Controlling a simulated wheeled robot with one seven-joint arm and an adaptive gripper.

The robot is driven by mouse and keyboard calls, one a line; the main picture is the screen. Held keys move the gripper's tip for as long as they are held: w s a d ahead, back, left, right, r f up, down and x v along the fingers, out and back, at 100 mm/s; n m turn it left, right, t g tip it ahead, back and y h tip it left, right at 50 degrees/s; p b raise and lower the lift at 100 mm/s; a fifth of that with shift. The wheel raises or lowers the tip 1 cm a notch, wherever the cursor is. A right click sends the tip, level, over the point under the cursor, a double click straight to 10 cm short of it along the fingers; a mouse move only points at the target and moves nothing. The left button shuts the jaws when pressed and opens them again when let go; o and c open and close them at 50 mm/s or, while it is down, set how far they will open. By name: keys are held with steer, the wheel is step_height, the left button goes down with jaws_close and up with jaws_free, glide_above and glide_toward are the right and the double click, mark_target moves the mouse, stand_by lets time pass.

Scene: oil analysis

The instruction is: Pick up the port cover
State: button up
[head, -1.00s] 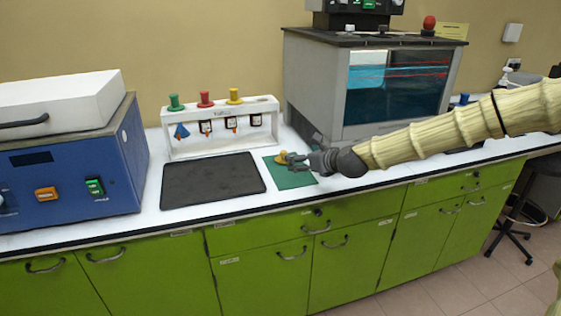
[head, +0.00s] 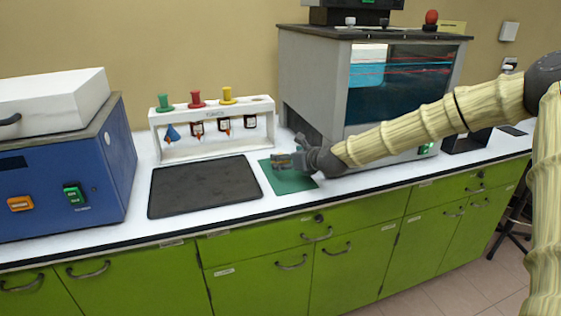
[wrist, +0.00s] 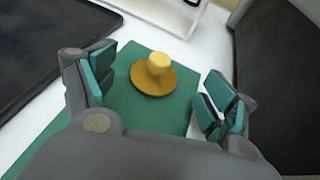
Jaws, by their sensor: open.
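The port cover (wrist: 153,79) is a yellow disc with a raised knob. In the wrist view it sits on the green mat (wrist: 135,118), which also shows in the head view (head: 296,184). My gripper (wrist: 158,95) is open, with one teal-padded finger to each side of the cover and nothing between the pads touching it. In the head view my gripper (head: 284,162) is low over the mat and mostly hides the cover.
A black mat (head: 204,186) lies left of the green one. Behind stands a white rack (head: 200,148) with coloured knobs. A large grey bath with a window (head: 310,82) stands close behind the gripper. A blue machine (head: 75,165) is at far left.

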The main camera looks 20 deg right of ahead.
steer(key=shift+x, duration=1.65)
steer(key=shift+a, duration=0.1)
steer(key=c, duration=1.1)
